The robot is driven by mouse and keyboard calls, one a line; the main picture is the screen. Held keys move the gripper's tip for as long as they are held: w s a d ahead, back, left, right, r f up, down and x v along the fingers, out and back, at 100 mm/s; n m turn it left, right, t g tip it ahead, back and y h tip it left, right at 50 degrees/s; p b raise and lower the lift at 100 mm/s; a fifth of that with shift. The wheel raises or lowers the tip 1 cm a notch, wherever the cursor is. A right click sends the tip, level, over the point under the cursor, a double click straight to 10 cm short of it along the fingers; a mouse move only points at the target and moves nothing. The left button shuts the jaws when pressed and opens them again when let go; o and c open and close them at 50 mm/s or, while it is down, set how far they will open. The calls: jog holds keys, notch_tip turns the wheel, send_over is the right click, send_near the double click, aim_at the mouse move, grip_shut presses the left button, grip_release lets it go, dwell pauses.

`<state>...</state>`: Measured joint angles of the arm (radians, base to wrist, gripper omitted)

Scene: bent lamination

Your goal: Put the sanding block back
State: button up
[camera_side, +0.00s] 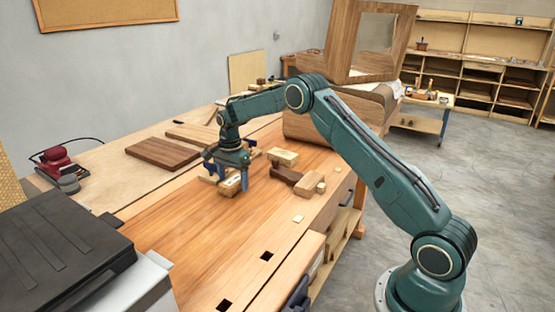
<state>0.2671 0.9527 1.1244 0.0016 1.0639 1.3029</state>
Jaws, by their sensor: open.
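My gripper (233,176) points down over the workbench (200,235), near its middle. Its jaws are open, with a small tan wooden block (228,187) on the bench between or right beside the fingers. I cannot tell whether the fingers touch it. Which piece is the sanding block is not certain; this tan block and a two-tone block (310,184) to the right both look like candidates. A pale block (283,157) rests on or behind a dark brown wooden piece (286,174), just right of my gripper. The fingers hide part of the tan block.
Dark boards (162,153) lie behind left of my gripper. A red power sander (57,161) sits at the far left. A large dark-topped machine (55,245) fills the front left. A curved wooden form (310,127) stands behind. The bench front is mostly clear, with square holes (267,256).

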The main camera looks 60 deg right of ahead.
aim_at(233, 181)
notch_tip(233, 181, up, 11)
jog(key=shift+r, duration=0.2)
dwell(0.4)
dwell(0.4)
jog(key=s+a+r+n+t, duration=0.1)
jog(key=s+a+r+n, duration=0.35)
jog(key=s+r, duration=0.35)
jog(key=s+a+r+n+t, duration=0.2)
jog(key=s+a+r+n, duration=0.2)
jog(key=s+a+r, duration=0.35)
jog(key=s+a+f+n+t, duration=0.1)
jog(key=s+n, duration=0.3)
jog(key=s, duration=0.8)
jog(key=s+a+f+n+t, duration=0.1)
jog(key=s+a+f+n, duration=0.2)
jog(key=s, duration=0.9)
jog(key=shift+s+f+n+t, duration=0.3)
jog(key=shift+s+f+n, duration=0.1)
jog(key=shift+n, duration=0.85)
